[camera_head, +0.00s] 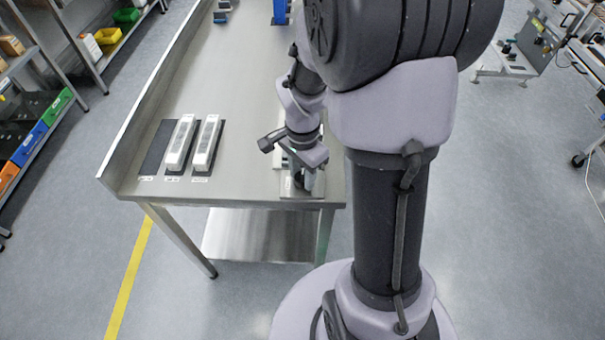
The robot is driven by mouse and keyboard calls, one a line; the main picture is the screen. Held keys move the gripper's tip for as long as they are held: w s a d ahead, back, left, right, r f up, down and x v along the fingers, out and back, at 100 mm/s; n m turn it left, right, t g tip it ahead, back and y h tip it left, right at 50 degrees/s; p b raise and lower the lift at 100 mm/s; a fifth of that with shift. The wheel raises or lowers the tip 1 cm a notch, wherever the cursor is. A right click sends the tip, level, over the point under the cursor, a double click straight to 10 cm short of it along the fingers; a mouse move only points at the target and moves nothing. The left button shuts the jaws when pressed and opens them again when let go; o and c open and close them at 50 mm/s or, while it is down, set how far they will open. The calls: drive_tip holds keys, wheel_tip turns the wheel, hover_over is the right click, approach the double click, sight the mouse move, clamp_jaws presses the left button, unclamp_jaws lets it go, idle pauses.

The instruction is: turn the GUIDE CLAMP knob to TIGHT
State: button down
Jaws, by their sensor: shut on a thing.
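My gripper (307,178) points down over a small fixture plate (290,194) at the near right corner of the steel bench. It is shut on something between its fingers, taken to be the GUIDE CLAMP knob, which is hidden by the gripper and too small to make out. Neither the knob's pointer nor any TIGHT marking can be read in this view.
The steel bench (232,105) carries two white elongated parts (180,143) (206,142) on dark mats at the left. A blue device (280,12) stands at its far end. Shelves with coloured bins (28,146) are at the far left. The bench middle is clear.

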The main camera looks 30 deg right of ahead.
sight(302, 177)
idle(0.4)
drive_tip(key=c, duration=0.9)
unclamp_jaws()
drive_tip(key=shift+c, duration=0.2)
drive_tip(key=shift+r, duration=0.15)
wheel_tip(302, 177, up, 17)
drive_tip(key=p, duration=0.7)
drive_tip(key=shift+p, duration=0.3)
drive_tip(key=shift+r, duration=0.1)
drive_tip(key=s+a+r+n+t+y+b, duration=0.1)
drive_tip(key=s+a+r+n+t, duration=0.2)
drive_tip(key=a, duration=0.4)
drive_tip(key=s+a+r+n+t+y+b, duration=0.1)
drive_tip(key=s+a+r+n+t, duration=0.1)
drive_tip(key=s+a+r+n, duration=0.2)
drive_tip(key=s+a+n, duration=0.3)
drive_tip(key=s+n, duration=0.1)
drive_tip(key=shift+s+a+r+t, duration=0.25)
drive_tip(key=shift+a+r+t, duration=0.1)
drive_tip(key=shift+t, duration=0.05)
